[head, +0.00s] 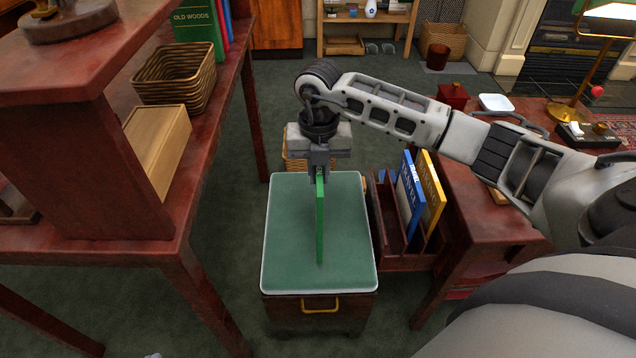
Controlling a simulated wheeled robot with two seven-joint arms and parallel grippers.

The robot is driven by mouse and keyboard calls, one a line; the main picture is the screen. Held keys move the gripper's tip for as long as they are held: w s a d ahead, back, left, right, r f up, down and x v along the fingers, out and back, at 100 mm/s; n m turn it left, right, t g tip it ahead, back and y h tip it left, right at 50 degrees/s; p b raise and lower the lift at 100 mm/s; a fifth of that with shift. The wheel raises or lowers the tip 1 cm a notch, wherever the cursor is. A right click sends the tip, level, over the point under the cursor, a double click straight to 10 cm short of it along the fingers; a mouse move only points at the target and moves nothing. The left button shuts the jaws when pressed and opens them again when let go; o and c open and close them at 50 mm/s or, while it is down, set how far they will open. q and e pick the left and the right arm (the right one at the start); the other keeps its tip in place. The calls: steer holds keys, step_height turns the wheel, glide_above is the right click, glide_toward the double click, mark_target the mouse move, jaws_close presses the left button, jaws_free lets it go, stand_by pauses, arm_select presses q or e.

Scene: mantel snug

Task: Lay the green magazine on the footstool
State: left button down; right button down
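The green magazine (320,225) is seen nearly edge-on and hangs upright from my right gripper (319,174). The gripper is shut on its upper end, with the fingers pointing down. The footstool (282,245) has a green padded top with a pale rim and a dark wooden body with a yellow handle on its front. The magazine is over the middle of this top. I cannot tell whether its lower edge touches the pad. My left gripper is not in view.
A dark red rack (390,225) with a blue magazine (409,196) and a yellow magazine (432,192) stands right of the footstool. A red wooden desk (490,215) is further right. A shelf unit (215,130) with a wicker basket (175,78) and a wooden box (160,140) stands left.

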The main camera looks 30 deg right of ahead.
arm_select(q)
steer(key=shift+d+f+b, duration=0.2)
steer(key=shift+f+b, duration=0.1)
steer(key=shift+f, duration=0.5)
arm_select(e)
step_height(320, 180, down, 3)
steer(key=shift+w+f, duration=0.15)
steer(key=shift+f, duration=0.15)
steer(key=c, duration=1.5)
jaws_free()
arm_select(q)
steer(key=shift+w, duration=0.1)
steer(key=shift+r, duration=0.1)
